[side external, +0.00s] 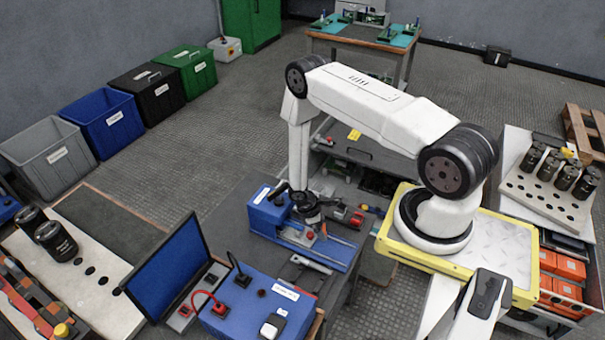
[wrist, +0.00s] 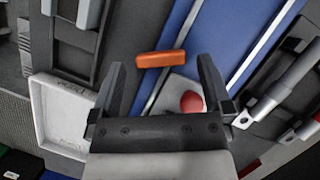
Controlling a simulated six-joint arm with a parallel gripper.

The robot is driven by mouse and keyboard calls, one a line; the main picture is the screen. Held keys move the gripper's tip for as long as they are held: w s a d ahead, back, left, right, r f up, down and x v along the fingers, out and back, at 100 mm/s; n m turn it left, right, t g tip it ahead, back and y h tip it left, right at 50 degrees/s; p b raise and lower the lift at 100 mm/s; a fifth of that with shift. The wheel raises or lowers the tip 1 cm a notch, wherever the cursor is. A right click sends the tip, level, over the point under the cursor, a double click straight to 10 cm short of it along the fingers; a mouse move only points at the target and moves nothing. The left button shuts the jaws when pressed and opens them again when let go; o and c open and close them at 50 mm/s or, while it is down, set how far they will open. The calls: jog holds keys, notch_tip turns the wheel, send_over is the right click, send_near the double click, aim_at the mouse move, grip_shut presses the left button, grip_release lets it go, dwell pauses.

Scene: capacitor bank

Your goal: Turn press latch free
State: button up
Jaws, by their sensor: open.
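The blue press (side external: 330,255) stands on the dark bench, with pale rails along its bed. The press bed also shows in the wrist view (wrist: 215,45). In the wrist view an orange bar (wrist: 162,60), which looks like the latch, lies crosswise just beyond my fingertips. A round red knob (wrist: 191,102) on a pale plate sits between my fingers, nearer the right one. My gripper (wrist: 160,75) is open and empty, its fingers either side of the bar. In the side view my gripper (side external: 306,208) is low over the press; its fingertips are hard to make out.
A blue test box (side external: 250,302) with red and black leads and an open laptop (side external: 168,272) stand in front of the press. A white tray (wrist: 72,112) lies left of my fingers. A grey cylindrical rod (wrist: 285,85) lies to the right.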

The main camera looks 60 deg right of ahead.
jog(key=shift+s+d+f, duration=0.1)
jog(key=shift+f, duration=0.2)
jog(key=c, duration=1.2)
jog(key=shift+n, duration=0.5)
jog(key=shift+s+a+n+t+h, duration=0.1)
jog(key=shift+n+t+h, duration=0.35)
jog(key=shift+n, duration=0.85)
jog(key=shift+s+a+n+t+h, duration=0.1)
jog(key=shift+n+t+h, duration=0.3)
jog(key=shift+n, duration=0.9)
jog(key=shift+s+n+t+h, duration=0.15)
jog(key=shift+n+t, duration=0.4)
jog(key=shift+n, duration=0.85)
jog(key=shift+w+n+t+h, duration=0.1)
jog(key=shift+n+t, duration=0.4)
jog(key=shift+n, duration=0.9)
jog(key=shift+s, duration=0.1)
jog(key=o, duration=1.2)
